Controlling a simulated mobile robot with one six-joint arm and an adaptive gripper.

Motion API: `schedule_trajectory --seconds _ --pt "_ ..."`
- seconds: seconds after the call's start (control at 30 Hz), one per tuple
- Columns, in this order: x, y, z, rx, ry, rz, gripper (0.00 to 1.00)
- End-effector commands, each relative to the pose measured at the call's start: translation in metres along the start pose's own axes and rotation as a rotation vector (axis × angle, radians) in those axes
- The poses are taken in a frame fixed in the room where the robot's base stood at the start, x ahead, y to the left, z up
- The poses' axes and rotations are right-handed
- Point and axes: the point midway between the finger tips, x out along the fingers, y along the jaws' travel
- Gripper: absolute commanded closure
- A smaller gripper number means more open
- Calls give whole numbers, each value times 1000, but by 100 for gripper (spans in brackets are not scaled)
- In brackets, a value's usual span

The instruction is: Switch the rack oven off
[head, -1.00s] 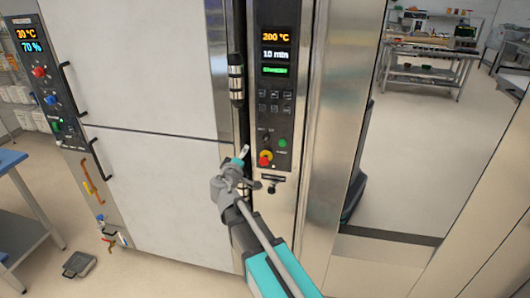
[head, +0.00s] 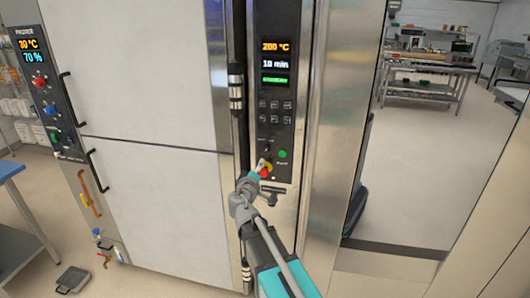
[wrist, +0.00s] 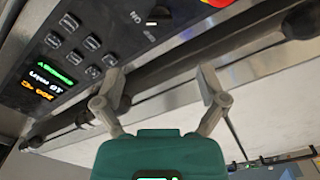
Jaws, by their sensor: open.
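The rack oven's control panel (head: 273,95) is a tall dark strip with lit displays reading 200 °C and 10 min. A green line below them is too small to read surely. A small black switch with ON and OFF lettering shows in the wrist view (wrist: 158,14), at the top edge. The red and yellow stop button (head: 265,171) sits low on the panel. My gripper (head: 258,166) is in front of the panel's lower part, partly over the stop button. In the wrist view my gripper (wrist: 160,76) is open and empty, its fingers apart below the switch.
A green button (head: 282,154) is close to the stop button. A vertical bar with metal fittings (head: 236,90) runs along the panel's left. A large pale double-door cabinet (head: 150,100) with its own control panel (head: 50,95) stands at left. Open floor (head: 410,170) lies at right.

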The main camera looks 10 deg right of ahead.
Motion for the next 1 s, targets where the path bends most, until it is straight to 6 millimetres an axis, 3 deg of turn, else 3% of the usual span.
schedule_trajectory --seconds 0.7,1.0 --pt "103 0 -1 0 -1 1 9" --pt "126 0 0 0 -1 0 9"
